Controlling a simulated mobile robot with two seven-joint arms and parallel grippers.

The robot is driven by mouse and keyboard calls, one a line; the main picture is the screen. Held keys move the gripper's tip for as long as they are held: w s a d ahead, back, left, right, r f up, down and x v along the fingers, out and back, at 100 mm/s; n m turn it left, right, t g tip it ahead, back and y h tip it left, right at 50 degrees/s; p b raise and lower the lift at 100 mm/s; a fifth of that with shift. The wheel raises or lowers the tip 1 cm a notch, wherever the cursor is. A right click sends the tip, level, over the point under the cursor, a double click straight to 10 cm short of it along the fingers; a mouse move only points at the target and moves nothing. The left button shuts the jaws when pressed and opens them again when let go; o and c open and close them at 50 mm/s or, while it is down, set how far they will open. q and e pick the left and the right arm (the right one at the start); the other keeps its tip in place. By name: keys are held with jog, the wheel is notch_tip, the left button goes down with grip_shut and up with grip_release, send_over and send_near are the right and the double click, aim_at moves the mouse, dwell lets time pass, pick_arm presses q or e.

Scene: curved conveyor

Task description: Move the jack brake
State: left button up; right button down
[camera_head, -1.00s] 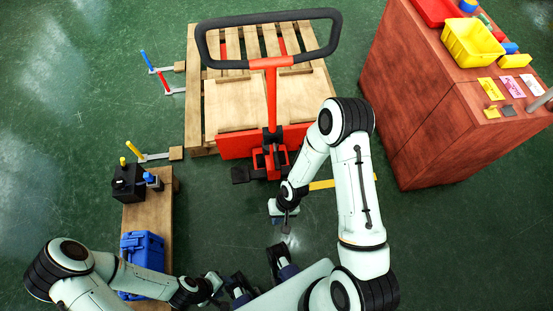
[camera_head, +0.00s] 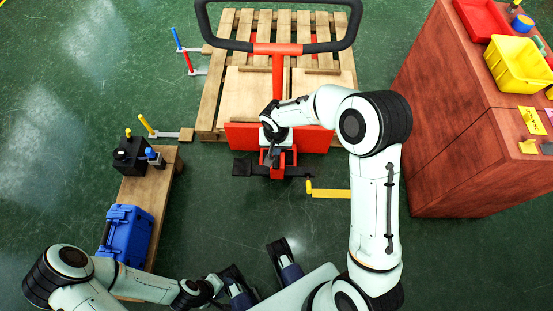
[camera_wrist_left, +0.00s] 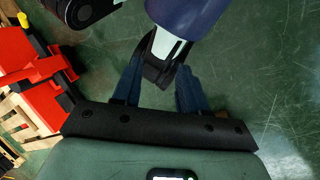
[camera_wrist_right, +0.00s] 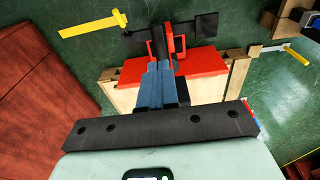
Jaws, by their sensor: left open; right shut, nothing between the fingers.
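The red pallet jack (camera_head: 277,85) stands on the floor with its black loop handle at the top and its forks under a wooden pallet. Black pedal-like parts (camera_head: 243,168) stick out low at its front; I cannot tell which is the brake. They also show in the right wrist view (camera_wrist_right: 203,26). My right gripper (camera_head: 273,154) is shut and empty, over the jack's red front mechanism (camera_wrist_right: 168,40); contact cannot be told. My left gripper (camera_head: 216,282) is open and empty, low at the left, away from the jack. Its fingers (camera_wrist_left: 158,82) show apart in the left wrist view.
A wooden bench (camera_head: 168,190) with a blue case (camera_head: 128,236) stands at the left. A red-brown cabinet (camera_head: 450,150) with bins on top stands at the right. A yellow floor bracket (camera_head: 330,193) lies right of the jack. Green floor is clear in front.

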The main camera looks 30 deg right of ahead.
aim_at(276, 159)
jog(key=shift+f, duration=0.1)
jog(key=shift+f+b, duration=0.4)
jog(key=shift+f, duration=0.2)
jog(key=f+b, duration=0.1)
jog(key=f, duration=0.1)
jog(key=f+b, duration=0.1)
jog(key=f, duration=0.2)
jog(key=shift+w+d+b, duration=0.15)
jog(key=shift+w+b, duration=0.05)
jog(key=shift+b, duration=0.2)
pick_arm(q)
jog(key=shift+t, duration=0.6)
jog(key=shift+w+a+f, duration=0.25)
jog(key=shift+w+f, duration=0.55)
jog(key=shift+f, duration=0.2)
jog(key=shift+w+a+f, duration=0.25)
jog(key=shift+w+f, duration=0.5)
jog(key=shift+f, duration=0.2)
pick_arm(e)
jog(key=shift+w+f, duration=0.1)
jog(key=shift+f, duration=0.2)
